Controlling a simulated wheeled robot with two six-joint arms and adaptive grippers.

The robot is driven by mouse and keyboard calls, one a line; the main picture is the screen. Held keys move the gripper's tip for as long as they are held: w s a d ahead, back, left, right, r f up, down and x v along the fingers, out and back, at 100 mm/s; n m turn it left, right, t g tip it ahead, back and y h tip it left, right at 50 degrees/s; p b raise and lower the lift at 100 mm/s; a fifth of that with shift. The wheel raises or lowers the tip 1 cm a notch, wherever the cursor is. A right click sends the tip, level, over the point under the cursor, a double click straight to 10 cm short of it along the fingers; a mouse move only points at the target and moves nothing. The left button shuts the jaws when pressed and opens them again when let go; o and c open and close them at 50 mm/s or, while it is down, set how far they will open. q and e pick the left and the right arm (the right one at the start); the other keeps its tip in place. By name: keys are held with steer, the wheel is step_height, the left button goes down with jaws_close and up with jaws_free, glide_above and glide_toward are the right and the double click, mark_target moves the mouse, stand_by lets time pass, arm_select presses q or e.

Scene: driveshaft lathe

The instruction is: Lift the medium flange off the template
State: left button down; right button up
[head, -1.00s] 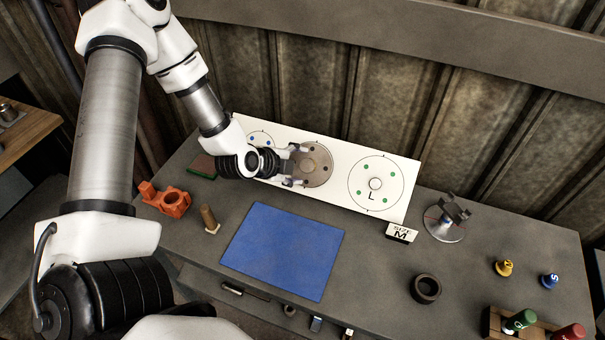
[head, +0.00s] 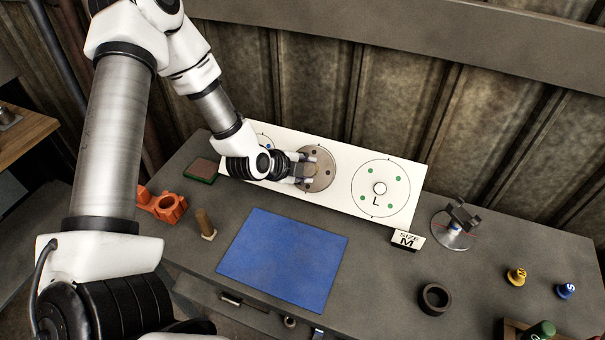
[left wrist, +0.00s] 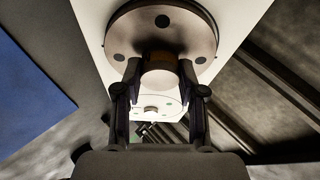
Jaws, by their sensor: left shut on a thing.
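The medium flange (head: 321,174) is a round brown-grey metal disc with holes and a raised hub. It lies over the middle of the white template (head: 335,200), between the circle marked L and a partly hidden circle. My left gripper (head: 309,170) reaches in from the left and is shut on the flange's hub. The left wrist view shows the hub (left wrist: 160,79) between the two fingers, with the disc (left wrist: 125,38) beyond it. I cannot make out a gap between flange and template. My right gripper is not in view.
A blue mat (head: 283,258) lies in front of the template. A "SIZE M" sign (head: 408,240), a small stand (head: 454,230) and a dark ring (head: 434,298) are to the right. An orange bracket (head: 161,204) and a brown peg (head: 205,224) are at left.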

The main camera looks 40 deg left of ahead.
arm_select(q)
steer(key=shift+s+r+p, duration=0.1)
steer(key=shift+r+p, duration=0.25)
steer(key=shift+s+d+r+p, duration=0.25)
steer(key=shift+s+r+p, duration=0.7)
steer(key=shift+p, duration=0.3)
steer(key=shift+s+d+r+p, duration=0.25)
steer(key=shift+s+r+p, duration=0.7)
steer(key=shift+p, duration=0.3)
steer(key=s+r+p, duration=0.2)
steer(key=s+r, duration=0.1)
steer(key=r, duration=0.2)
steer(key=shift+s+d+r, duration=0.2)
steer(key=shift+s+d, duration=0.05)
steer(key=shift+d, duration=0.15)
steer(key=shift+f, duration=0.1)
